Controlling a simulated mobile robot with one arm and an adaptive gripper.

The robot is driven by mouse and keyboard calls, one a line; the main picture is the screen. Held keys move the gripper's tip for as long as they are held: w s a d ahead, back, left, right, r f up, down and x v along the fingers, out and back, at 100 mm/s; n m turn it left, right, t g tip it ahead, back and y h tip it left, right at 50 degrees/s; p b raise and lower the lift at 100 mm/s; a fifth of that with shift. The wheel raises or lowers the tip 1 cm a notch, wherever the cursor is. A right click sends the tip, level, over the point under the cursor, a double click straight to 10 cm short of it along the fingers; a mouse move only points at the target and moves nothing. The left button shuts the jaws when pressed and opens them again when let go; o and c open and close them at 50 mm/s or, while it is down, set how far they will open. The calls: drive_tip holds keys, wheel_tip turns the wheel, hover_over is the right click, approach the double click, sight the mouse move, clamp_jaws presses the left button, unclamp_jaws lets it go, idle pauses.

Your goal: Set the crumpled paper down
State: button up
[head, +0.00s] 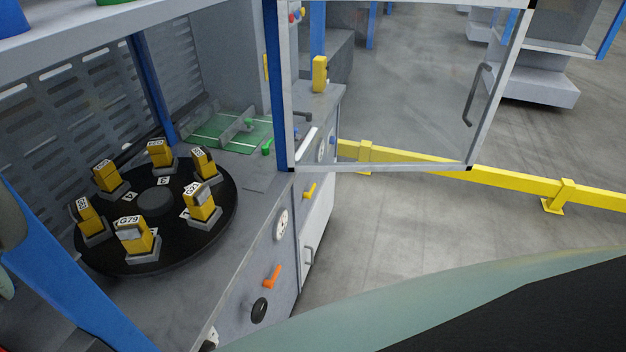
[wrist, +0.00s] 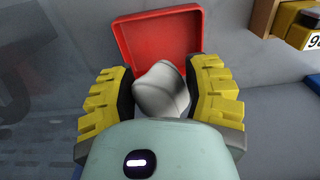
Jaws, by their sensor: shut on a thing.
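The crumpled paper (wrist: 160,88) is a whitish grey lump in the wrist view. My gripper (wrist: 160,90) has yellow ribbed fingers with dark inner pads, one on each side of the paper, and is shut on it. A red open tray or bin (wrist: 158,22) lies just beyond the paper in the wrist view. The paper overlaps its near part, so I cannot tell whether the paper is over it or inside it. The head view does not show my gripper or the paper.
A black turntable (head: 155,262) carries several yellow labelled blocks on the grey bench. An open clear door (head: 390,85) with a metal frame stands right of the bench. A yellow floor rail (head: 500,180) runs behind it. A yellow labelled block (wrist: 296,22) shows at the wrist view's upper right.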

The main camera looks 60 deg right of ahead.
drive_tip(key=shift+w+f, duration=0.2)
drive_tip(key=shift+f, duration=0.3)
wheel_tip(320, 180, down, 5)
drive_tip(key=shift+s+r+p, duration=0.15)
drive_tip(key=shift+p, duration=0.6)
drive_tip(key=shift+a+f, duration=0.1)
drive_tip(key=shift+f, duration=0.45)
drive_tip(key=shift+f, duration=0.1)
drive_tip(key=shift+f, duration=0.4)
drive_tip(key=shift+f+b, duration=0.8)
drive_tip(key=shift+f, duration=0.55)
